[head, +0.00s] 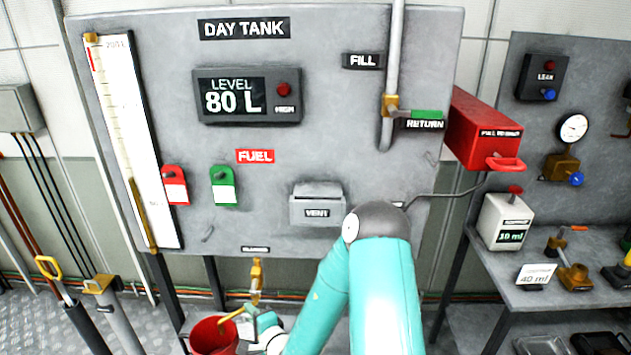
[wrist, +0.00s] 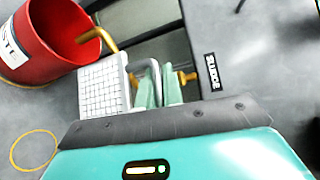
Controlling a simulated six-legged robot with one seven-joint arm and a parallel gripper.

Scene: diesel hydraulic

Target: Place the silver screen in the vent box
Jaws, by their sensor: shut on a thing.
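The silver screen (wrist: 103,86) is a pale panel with a square grid, seen at the left of my gripper in the wrist view. My gripper (wrist: 158,82) is shut on the grey handle at the screen's side. In the head view my gripper (head: 262,322) is low down, beside the red bucket and below the brass drain valve; I cannot make out the screen there. The vent box (head: 317,207) is a grey box labelled VENT on the day tank panel, above and to the right of my gripper. Its top looks open, but its inside is hidden.
A red waste bucket (wrist: 50,42) is close to the screen; it also shows in the head view (head: 212,338). The brass drain valve (head: 257,278) hangs under the panel. Red (head: 175,185) and green (head: 223,187) tags hang left of the vent box. A red box (head: 487,135) juts out at right.

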